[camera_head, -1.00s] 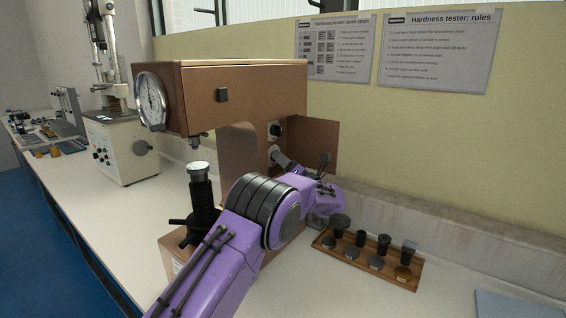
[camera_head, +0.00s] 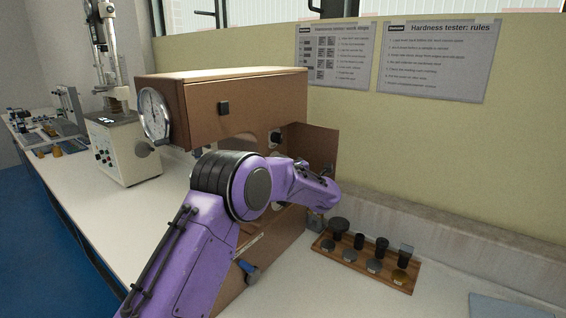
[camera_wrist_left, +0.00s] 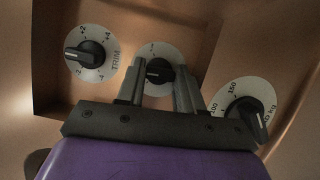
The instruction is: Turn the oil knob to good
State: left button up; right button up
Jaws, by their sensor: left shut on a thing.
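The brown hardness tester (camera_head: 235,95) stands on the bench with its round dial gauge (camera_head: 154,114) at the left. In the left wrist view three knobs with white dials sit on its brown panel: a trim knob (camera_wrist_left: 88,55) at left, a middle knob (camera_wrist_left: 158,70), and a kg load knob (camera_wrist_left: 248,115) at right. My left gripper (camera_wrist_left: 160,80) is shut on the middle knob, one finger on each side. The middle dial's wording is mostly hidden, so I cannot read an oil or good mark.
A wooden tray (camera_head: 366,261) with several dark and metal pieces lies right of the tester. Two notices (camera_head: 436,58) hang on the wall. A white testing machine (camera_head: 122,148) stands further left. A blue-handled lever (camera_head: 248,271) shows below my arm.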

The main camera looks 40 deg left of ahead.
pick_arm(q)
jog(key=shift+m, duration=0.4)
jog(key=o, duration=1)
jog(key=shift+o, duration=0.2)
